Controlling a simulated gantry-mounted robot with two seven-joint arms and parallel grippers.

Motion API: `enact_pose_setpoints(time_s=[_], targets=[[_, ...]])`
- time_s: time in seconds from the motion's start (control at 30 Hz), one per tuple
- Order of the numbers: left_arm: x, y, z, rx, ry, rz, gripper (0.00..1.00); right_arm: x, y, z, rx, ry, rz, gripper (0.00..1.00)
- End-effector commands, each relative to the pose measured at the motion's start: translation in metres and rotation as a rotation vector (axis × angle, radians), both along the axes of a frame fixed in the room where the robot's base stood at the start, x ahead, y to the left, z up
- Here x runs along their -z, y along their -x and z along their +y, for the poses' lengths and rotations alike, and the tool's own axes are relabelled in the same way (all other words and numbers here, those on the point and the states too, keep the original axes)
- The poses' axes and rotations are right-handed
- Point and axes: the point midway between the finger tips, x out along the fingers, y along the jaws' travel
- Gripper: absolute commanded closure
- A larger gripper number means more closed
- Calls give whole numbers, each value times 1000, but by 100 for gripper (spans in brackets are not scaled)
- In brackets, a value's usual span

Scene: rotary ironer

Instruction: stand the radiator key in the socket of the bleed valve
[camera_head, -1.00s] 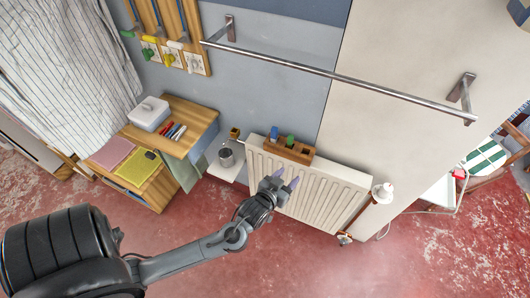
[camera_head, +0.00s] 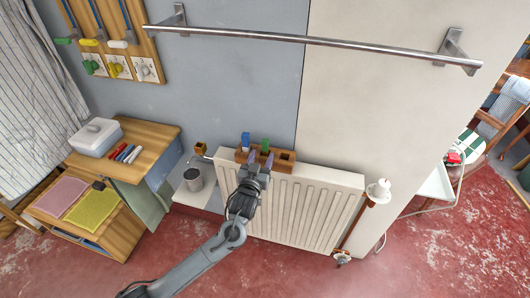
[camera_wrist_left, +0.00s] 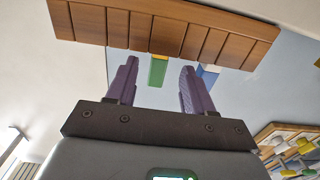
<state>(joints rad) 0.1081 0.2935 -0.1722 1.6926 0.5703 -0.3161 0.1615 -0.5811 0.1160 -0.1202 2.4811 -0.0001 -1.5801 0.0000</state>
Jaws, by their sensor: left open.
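A wooden rack (camera_head: 284,161) on top of the white radiator (camera_head: 300,210) holds a blue-topped piece (camera_head: 245,141) and a green-topped piece (camera_head: 265,144). Both also show in the left wrist view, green (camera_wrist_left: 158,71) and blue (camera_wrist_left: 208,76). I cannot tell which is the radiator key. A small brass-coloured block (camera_head: 200,148) at the radiator's upper left corner looks like the bleed valve; its socket is too small to make out. My left gripper (camera_head: 260,161) is open and empty in front of the rack, its purple fingers pointing at it near the green piece. My right gripper is out of view.
A metal rail (camera_head: 320,42) runs across the wall above the radiator. A grey can (camera_head: 193,179) stands on a small shelf left of it. A wooden cabinet (camera_head: 150,140) with pens and a white box is further left. A white valve head (camera_head: 379,189) is at the right.

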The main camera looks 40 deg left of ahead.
Motion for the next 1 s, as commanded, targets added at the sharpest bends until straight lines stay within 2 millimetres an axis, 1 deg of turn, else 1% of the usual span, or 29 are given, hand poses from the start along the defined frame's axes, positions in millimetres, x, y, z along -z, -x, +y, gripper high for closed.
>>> enact_pose_setpoints(time_s=[0.03, 0.1, 0.37, 0.6, 0.7, 0.8, 1.0], targets=[[0, -6, 3, 0, 0, -1, 48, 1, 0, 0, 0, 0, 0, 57], [0, -12, 5, -1, 0, -1, 48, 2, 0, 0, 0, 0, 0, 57], [0, -25, 11, 0, 0, 0, 48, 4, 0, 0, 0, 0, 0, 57], [-2, -53, 23, -2, 0, 0, 48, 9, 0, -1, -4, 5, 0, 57], [-2, -61, 26, 0, 0, 1, 48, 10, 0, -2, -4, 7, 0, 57], [-2, -65, 28, 0, 1, 1, 48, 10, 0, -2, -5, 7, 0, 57], [-2, -65, 28, 0, 2, 1, 48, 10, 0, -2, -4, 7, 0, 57]])
